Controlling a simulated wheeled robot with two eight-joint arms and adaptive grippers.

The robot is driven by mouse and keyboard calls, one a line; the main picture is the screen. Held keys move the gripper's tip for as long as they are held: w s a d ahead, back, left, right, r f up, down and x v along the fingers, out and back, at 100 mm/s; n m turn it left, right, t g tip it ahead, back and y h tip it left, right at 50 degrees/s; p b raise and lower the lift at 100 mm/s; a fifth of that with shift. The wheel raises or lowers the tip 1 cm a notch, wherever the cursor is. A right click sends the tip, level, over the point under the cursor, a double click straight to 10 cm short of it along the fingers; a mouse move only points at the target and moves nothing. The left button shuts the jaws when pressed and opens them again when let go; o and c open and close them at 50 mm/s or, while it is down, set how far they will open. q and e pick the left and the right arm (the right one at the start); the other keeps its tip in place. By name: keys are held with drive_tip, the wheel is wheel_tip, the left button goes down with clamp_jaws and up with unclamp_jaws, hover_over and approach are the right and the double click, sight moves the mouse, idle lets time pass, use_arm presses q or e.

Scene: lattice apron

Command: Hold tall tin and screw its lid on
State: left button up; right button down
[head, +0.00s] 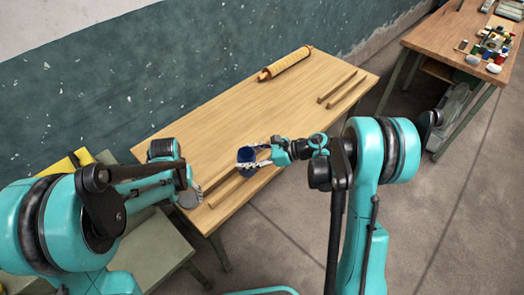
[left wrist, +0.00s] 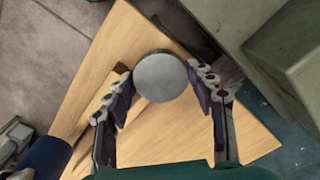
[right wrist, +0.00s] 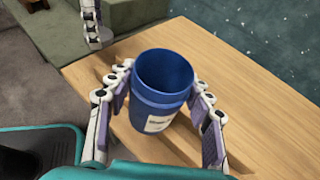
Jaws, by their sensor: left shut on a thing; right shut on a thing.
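The tall tin (right wrist: 160,105) is blue with a white label, and its open, empty mouth faces up in the right wrist view. In the head view the tin (head: 246,155) is near the table's front edge. My right gripper (head: 258,163) is shut around its side. The lid (left wrist: 160,76) is a round grey disc, held between the fingers of my left gripper (left wrist: 163,90). In the head view my left gripper (head: 188,190) is left of the tin, apart from it. I cannot tell whether the tin touches the table.
The wooden table (head: 215,115) has a rolled tan object (head: 285,63) at the back and two wooden strips (head: 342,88) at the right. Other strips lie near the front-left edge. A second table (head: 445,40) with small coloured items stands at upper right. The table's middle is clear.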

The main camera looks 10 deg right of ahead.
idle(0.4)
use_arm(q)
drive_tip(key=w+d+r+m, duration=0.2)
drive_tip(key=w+d+r, duration=1)
drive_tip(key=w+d, duration=0.1)
drive_tip(key=s+d+r+m, duration=0.1)
drive_tip(key=s+d+r, duration=0.3)
drive_tip(key=d+r, duration=0.1)
drive_tip(key=shift+d+r+m, duration=0.2)
drive_tip(key=shift+d+m, duration=0.2)
drive_tip(key=shift+d, duration=0.2)
drive_tip(key=shift+f, duration=2.05)
drive_tip(key=shift+f, duration=0.85)
